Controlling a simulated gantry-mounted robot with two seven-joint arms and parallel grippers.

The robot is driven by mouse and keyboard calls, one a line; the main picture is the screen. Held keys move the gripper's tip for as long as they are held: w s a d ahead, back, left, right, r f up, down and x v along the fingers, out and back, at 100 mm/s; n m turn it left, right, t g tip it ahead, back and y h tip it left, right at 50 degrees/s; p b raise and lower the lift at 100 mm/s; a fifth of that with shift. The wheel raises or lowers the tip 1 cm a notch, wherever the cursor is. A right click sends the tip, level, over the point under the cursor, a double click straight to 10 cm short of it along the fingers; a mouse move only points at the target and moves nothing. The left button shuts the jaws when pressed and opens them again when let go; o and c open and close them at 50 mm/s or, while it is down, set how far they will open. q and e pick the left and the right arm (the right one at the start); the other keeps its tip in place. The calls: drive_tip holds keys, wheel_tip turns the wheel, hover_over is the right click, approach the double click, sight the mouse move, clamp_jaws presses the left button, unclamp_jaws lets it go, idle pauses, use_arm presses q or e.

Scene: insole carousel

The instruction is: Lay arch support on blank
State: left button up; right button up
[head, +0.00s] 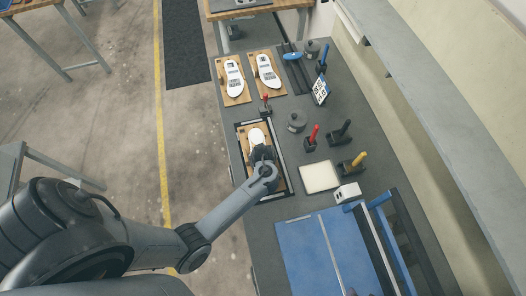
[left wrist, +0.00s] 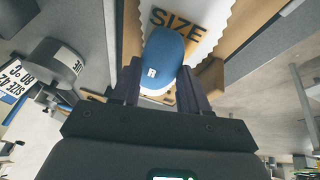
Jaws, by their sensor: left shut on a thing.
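The blank (head: 257,136) is a white insole shape on a brown board inside a dark frame on the bench. In the left wrist view the blank (left wrist: 207,25) shows a scalloped edge and the printed word SIZE. My left gripper (head: 263,155) is over the near part of the blank. In the left wrist view its two fingers (left wrist: 160,85) are shut on the blue arch support (left wrist: 163,52), which has a small white label. The arch support overlaps the blank in that view; I cannot tell whether they touch. In the head view my gripper hides the arch support. My right gripper is not in view.
Two more white insoles on boards (head: 234,91) lie farther back. To the right are a grey weight (head: 297,121), several coloured-handled tools (head: 312,138) and a pale square tray (head: 320,177). A blue mat (head: 300,250) lies nearer.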

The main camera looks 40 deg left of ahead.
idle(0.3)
use_arm(q)
drive_tip(key=o, duration=1.1)
drive_tip(key=p+v, duration=0.3)
drive_tip(key=v, duration=0.7)
drive_tip(key=shift+r, duration=0.3)
drive_tip(key=shift+s+d, duration=0.1)
drive_tip(key=shift+s, duration=0.1)
